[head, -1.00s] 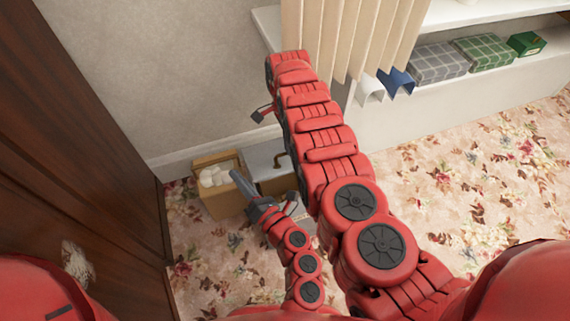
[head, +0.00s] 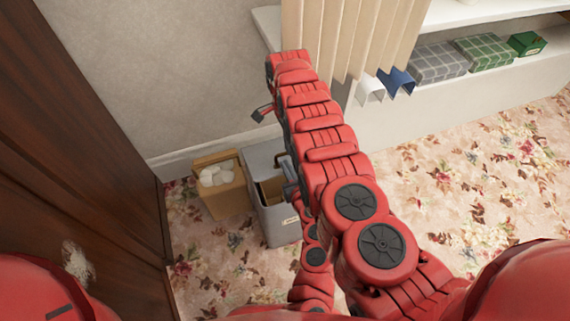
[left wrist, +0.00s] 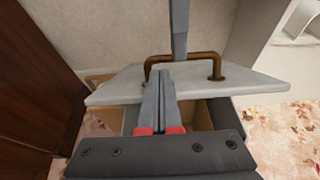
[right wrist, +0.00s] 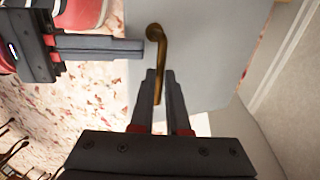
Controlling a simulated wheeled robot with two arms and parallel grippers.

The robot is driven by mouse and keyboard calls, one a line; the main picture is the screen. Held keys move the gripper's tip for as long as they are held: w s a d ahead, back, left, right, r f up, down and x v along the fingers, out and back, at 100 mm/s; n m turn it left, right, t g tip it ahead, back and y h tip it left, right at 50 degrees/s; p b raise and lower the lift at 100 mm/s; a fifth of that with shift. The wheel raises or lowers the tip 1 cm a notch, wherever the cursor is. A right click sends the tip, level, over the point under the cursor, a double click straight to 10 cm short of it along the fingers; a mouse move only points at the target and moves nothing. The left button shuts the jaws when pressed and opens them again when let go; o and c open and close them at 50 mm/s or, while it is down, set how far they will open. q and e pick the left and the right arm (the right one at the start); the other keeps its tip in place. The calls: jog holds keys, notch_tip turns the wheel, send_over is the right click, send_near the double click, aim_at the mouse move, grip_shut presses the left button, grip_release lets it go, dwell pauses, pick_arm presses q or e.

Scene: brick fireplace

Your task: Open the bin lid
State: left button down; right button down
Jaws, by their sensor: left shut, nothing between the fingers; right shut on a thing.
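The grey bin (head: 275,230) stands on the carpet by the wall, its inside partly visible. Its grey lid (left wrist: 115,88) is raised above the opening in the left wrist view, with a brass handle (left wrist: 185,59) on it. My right gripper (right wrist: 157,78) is shut on the handle (right wrist: 155,33); in the head view my right arm hides it. My left gripper (head: 288,180) is shut and empty at the bin's right side. In the left wrist view its fingertips (left wrist: 161,70) overlap the lid's near edge; I cannot tell whether they touch it.
A cardboard box (head: 229,197) with white round things stands left of the bin. A dark wooden panel (head: 80,150) is at the left. A curtain (head: 345,35) and a white shelf (head: 465,85) are at the back right. Open carpet (head: 480,190) lies to the right.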

pick_arm(q)
jog(key=shift+w+a+f, duration=0.2)
jog(key=shift+w, duration=0.35)
jog(key=shift+w+a+r, duration=0.15)
jog(key=shift+w+r, duration=0.3)
jog(key=shift+r, duration=0.2)
pick_arm(e)
jog(key=c, duration=0.9)
grip_release()
